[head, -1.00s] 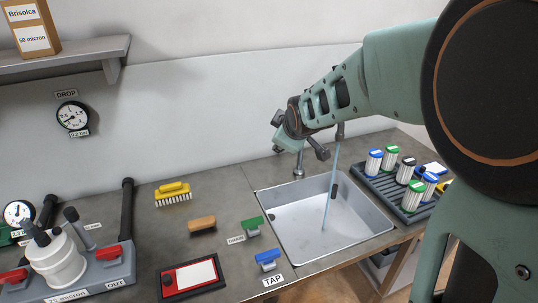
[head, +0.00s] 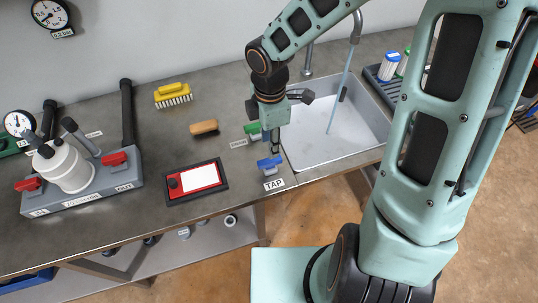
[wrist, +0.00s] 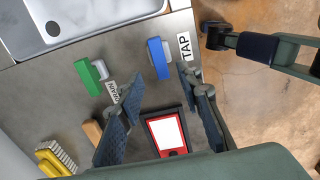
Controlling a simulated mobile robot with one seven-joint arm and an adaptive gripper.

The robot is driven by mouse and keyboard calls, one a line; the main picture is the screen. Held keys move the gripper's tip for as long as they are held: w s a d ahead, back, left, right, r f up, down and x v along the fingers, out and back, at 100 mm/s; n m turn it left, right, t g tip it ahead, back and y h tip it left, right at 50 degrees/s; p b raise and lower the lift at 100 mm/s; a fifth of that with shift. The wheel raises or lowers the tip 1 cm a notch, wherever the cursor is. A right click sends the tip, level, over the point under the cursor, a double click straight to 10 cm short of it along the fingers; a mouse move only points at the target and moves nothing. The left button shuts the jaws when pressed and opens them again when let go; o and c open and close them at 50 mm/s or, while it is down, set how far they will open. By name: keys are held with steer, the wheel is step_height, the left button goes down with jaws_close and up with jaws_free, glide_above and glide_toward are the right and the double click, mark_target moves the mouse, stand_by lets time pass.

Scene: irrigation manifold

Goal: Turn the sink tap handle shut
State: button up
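The blue tap handle (head: 268,163) stands on the worktop at the sink's front left corner, beside a TAP label (head: 274,183). A stream of water (head: 339,90) runs from the spout (head: 356,28) into the sink (head: 318,150). My gripper (head: 275,146) points down just behind and above the blue handle in the head view. In the wrist view, my gripper (wrist: 160,76) is open and empty, and the blue handle (wrist: 158,58) lies just beyond the gap between the fingertips. Whether they touch it, I cannot tell.
A green handle (wrist: 88,76) stands close beside the blue one. A brown block (head: 204,127), a yellow brush (head: 173,94) and a red-framed panel (head: 197,181) lie to the left. A filter manifold (head: 110,180) stands further left. Bare worktop lies between them.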

mark_target(270, 163)
step_height(270, 163, down, 8)
steer(key=shift+f+b, duration=0.1)
steer(key=shift+b, duration=0.8)
steer(key=shift+c, duration=0.2)
jaws_close()
